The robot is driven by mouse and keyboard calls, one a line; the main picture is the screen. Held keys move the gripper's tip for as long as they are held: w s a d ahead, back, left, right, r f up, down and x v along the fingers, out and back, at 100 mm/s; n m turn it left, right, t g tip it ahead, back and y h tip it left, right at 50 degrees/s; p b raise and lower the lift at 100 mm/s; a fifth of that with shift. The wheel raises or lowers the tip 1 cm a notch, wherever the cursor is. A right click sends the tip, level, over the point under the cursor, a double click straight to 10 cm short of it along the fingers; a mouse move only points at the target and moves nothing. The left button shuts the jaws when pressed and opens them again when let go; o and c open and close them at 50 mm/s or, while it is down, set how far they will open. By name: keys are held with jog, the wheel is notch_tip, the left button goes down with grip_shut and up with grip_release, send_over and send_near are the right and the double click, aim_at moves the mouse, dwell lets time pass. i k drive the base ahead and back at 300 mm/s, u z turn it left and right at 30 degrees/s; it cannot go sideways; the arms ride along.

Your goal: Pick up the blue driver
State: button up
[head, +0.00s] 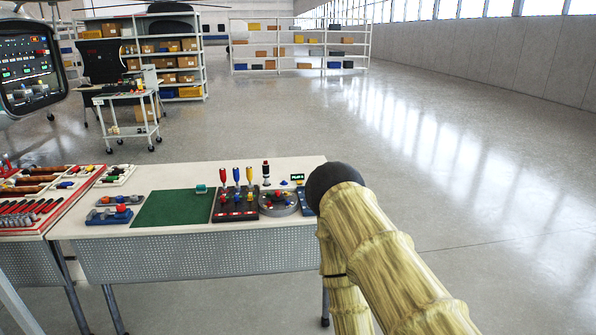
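Several small drivers stand upright in a dark rack (235,212) on the table in the head view. My gripper is not in view, and nothing visible touches the drivers.
The table (290,167) also holds a green mat (173,208), a round dark fixture (279,203) right of the rack and a dark upright item (266,172). A red-edged tool tray (50,222) lies left. A cart (128,98) and shelves stand behind. Floor at right is clear.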

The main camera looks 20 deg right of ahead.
aim_at(236, 171)
jog(key=z, duration=0.2)
jog(key=i, duration=1.35)
jog(key=u, duration=0.8)
